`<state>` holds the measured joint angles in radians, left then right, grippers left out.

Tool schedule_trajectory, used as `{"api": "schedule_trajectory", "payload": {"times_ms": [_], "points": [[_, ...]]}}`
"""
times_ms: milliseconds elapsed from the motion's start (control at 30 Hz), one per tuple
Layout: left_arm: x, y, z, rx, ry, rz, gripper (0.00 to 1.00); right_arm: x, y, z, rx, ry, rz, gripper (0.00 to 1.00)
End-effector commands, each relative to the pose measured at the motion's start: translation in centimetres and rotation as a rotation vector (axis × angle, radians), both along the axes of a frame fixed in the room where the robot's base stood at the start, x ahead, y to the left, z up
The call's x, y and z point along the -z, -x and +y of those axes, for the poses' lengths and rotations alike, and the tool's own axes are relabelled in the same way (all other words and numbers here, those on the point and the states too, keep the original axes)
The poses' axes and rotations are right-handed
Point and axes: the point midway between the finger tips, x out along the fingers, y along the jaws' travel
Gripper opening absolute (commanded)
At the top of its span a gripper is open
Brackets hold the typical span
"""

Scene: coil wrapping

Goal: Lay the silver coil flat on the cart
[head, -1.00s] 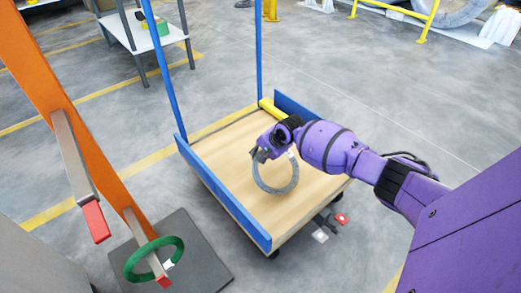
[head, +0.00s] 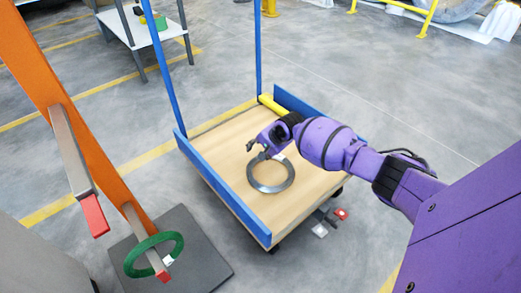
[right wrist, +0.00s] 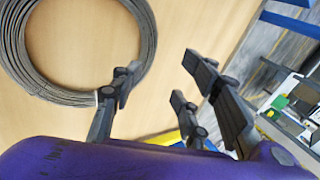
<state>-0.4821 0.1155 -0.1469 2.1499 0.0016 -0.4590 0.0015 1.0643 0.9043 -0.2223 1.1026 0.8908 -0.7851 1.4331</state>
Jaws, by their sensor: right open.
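The silver coil (head: 271,189) lies flat on the wooden deck of the cart (head: 222,157), near its middle. My right gripper (head: 264,146) is open at the coil's far edge. My left gripper is not in view.
An orange rack (head: 93,142) with red-tipped arms stands at the left, a green coil (head: 130,263) hanging on its lower arm. Blue side boards and upright blue posts border the cart. A table (head: 119,24) stands at the back left. Open floor lies beyond the cart.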

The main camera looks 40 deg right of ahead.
Motion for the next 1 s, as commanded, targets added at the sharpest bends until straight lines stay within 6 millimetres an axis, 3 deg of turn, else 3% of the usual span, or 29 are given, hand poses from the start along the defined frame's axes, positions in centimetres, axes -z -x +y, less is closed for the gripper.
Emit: {"api": "schedule_trajectory", "payload": {"times_ms": [267,700,1000], "points": [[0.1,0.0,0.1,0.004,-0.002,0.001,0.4,-1.0,0.9,-0.1,-0.002,0.001,0.002,0.4],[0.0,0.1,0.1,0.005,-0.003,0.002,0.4,-8.2,5.3,-0.5,-0.002,0.002,0.0,0.4],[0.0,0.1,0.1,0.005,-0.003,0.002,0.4,-10.2,6.4,-0.6,0.0,0.0,0.0,0.4]]}}
